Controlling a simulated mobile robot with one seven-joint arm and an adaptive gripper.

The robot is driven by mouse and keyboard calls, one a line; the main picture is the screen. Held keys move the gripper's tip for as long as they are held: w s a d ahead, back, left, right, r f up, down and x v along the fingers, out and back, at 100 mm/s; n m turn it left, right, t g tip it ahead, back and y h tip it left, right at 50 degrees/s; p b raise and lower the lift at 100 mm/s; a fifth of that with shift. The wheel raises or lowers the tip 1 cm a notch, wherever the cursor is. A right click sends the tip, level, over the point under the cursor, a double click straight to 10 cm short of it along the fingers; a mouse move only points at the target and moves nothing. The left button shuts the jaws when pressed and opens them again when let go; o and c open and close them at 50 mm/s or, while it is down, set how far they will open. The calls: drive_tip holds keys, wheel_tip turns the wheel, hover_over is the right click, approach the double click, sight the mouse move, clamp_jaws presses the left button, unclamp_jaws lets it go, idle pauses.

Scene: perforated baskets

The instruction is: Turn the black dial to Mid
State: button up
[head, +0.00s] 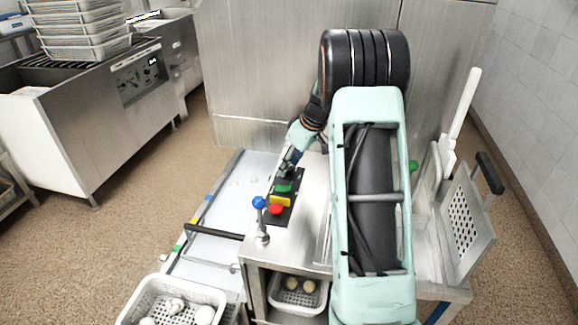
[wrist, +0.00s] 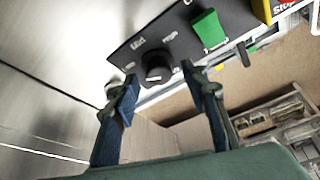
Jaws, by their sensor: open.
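Beside the dial on the panel are a green switch (wrist: 209,29) and a yellow part (wrist: 262,10). In the head view, a red button (head: 276,209) and a blue-knobbed lever (head: 259,203) stand nearer. A steel wall (wrist: 50,45) is close on the left in the wrist view.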

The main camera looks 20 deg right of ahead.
drive_tip(key=shift+w+a+f, duration=0.1)
drive_tip(key=shift+w+f, duration=0.05)
drive_tip(key=shift+f, duration=0.3)
drive_tip(key=shift+c, duration=0.2)
clamp_jaws()
